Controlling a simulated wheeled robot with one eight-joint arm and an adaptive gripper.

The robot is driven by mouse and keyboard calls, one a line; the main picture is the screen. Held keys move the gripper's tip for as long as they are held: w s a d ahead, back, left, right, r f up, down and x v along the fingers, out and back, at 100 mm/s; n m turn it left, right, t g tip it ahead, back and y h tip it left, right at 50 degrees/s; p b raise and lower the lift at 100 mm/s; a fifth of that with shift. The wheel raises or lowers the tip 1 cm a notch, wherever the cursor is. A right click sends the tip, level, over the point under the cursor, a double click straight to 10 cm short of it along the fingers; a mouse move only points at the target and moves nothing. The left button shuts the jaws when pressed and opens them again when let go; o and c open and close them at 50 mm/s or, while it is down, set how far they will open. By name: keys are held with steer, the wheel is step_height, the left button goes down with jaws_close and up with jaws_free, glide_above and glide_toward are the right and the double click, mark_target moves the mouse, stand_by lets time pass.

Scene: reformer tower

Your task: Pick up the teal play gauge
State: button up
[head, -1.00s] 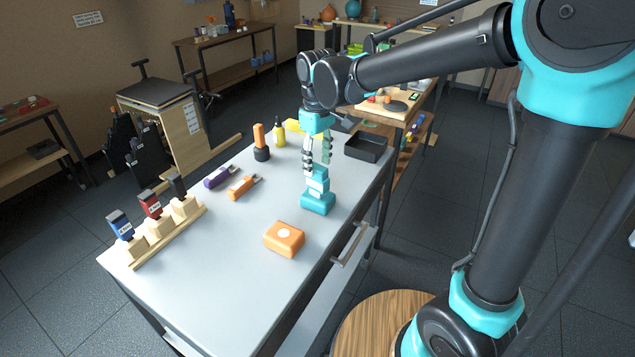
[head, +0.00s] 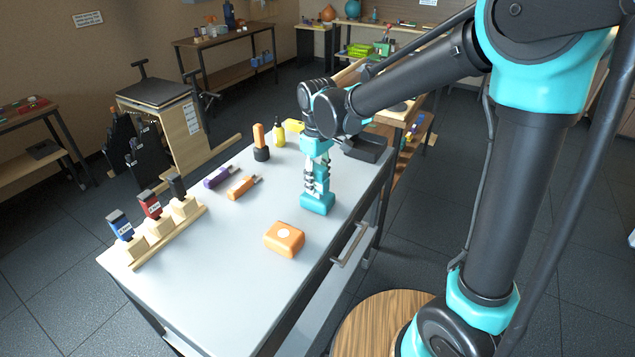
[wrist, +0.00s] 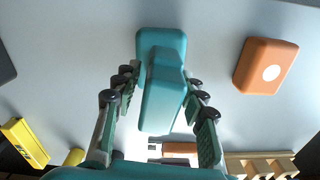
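The teal play gauge (head: 317,204) stands on the grey-white workbench near its right edge, a wide base with a narrower upright block. In the wrist view the gauge (wrist: 161,95) lies between the two fingers, its upright block toward the camera. My gripper (head: 316,183) points down over the gauge, with fingers on both sides of the block. In the wrist view my gripper (wrist: 160,80) is open, with a narrow gap visible on each side of the block. In the head view the fingers partly hide the block.
An orange block (head: 284,239) with a white dot sits nearby. A wooden rack (head: 170,236) holds blue, red and black-topped pieces at the left. Purple (head: 217,177) and orange (head: 242,187) tools lie mid-bench. A black tray (head: 366,148) is behind my gripper. The bench front is clear.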

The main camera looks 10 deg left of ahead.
jaws_close()
steer(key=shift+r, duration=0.15)
